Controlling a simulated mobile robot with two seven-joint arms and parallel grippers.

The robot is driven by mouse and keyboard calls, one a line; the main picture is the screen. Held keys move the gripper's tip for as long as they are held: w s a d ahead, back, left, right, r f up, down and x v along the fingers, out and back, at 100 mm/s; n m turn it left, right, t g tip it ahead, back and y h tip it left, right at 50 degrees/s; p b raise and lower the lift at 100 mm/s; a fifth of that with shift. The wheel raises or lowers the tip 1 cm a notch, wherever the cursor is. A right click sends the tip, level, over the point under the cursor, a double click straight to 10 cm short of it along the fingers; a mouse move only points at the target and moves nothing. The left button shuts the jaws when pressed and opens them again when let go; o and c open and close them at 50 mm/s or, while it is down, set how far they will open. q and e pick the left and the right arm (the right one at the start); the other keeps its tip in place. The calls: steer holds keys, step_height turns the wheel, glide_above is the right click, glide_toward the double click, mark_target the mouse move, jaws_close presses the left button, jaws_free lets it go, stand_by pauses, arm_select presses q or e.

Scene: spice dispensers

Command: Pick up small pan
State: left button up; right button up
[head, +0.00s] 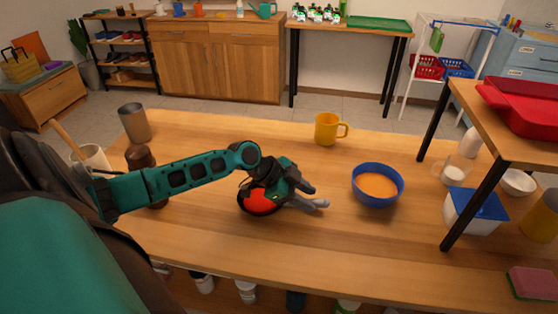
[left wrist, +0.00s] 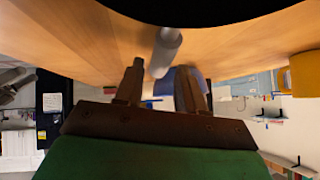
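The small pan (head: 257,205) has a red inside and a dark rim. It sits on the wooden table, partly covered by my left gripper (head: 302,194). Its grey handle (head: 317,204) points right, beside the gripper's fingers. In the left wrist view the handle (left wrist: 166,50) shows as a grey rod between the two spread fingers of my left gripper (left wrist: 160,72), with gaps at the sides. The pan's dark underside or rim (left wrist: 205,10) fills the top of that view. My left gripper is open. My right gripper is not seen.
A blue bowl (head: 366,196) with orange contents stands right of the pan, and a yellow mug (head: 326,129) behind it. A grey cup (head: 135,124) and brown grinder (head: 140,157) stand left. A raised shelf (head: 470,107) bounds the right.

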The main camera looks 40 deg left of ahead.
arm_select(q)
steer(key=x, duration=0.2)
steer(key=shift+w+d+f, duration=0.1)
steer(key=shift+w+f, duration=0.1)
jaws_close()
